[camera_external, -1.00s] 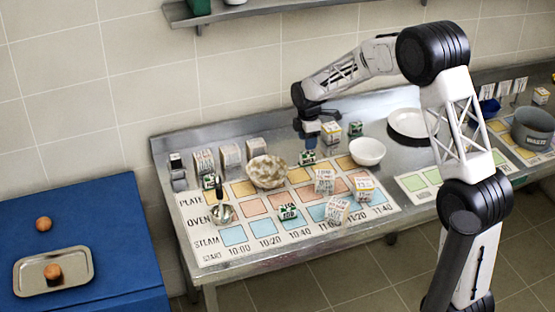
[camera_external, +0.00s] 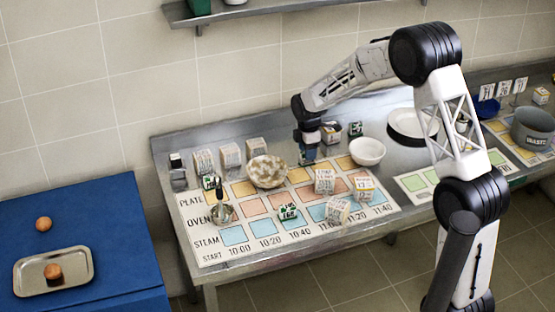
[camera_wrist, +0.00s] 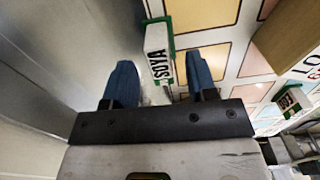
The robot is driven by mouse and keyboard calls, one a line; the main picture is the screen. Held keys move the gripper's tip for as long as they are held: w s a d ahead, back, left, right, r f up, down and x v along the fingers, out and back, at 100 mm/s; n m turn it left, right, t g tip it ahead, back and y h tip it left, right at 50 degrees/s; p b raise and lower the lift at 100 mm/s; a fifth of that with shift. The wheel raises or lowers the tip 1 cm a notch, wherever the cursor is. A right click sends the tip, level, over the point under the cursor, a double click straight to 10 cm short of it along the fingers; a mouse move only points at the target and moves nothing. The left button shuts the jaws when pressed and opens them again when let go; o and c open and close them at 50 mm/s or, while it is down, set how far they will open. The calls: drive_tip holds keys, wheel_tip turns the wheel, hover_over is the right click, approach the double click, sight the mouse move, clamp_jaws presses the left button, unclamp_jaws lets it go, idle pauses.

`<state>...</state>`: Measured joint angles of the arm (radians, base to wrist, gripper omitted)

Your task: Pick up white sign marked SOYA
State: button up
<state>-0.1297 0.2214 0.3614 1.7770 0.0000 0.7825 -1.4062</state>
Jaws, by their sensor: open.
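The white sign marked SOYA (camera_wrist: 156,52), with green edges, shows in the wrist view just beyond my fingertips. It lies roughly in line with the gap between them, close to the edge of the printed mat. My gripper (camera_wrist: 160,78) is open, with its two blue fingers on either side of an empty gap. In the external view my gripper (camera_external: 307,157) points down, low at the back edge of the mat (camera_external: 260,249). It covers the spot where a small green-and-white block showed before, so the sign is hidden there.
A white bowl (camera_external: 367,151) stands close right of my gripper, and a mottled bowl (camera_external: 267,171) stands to its left. Several printed blocks stand about, including one on the mat (camera_external: 324,181). A white plate (camera_external: 414,122) is farther right.

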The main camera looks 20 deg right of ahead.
sight(307, 163)
drive_tip(key=shift+f, duration=1.7)
clamp_jaws()
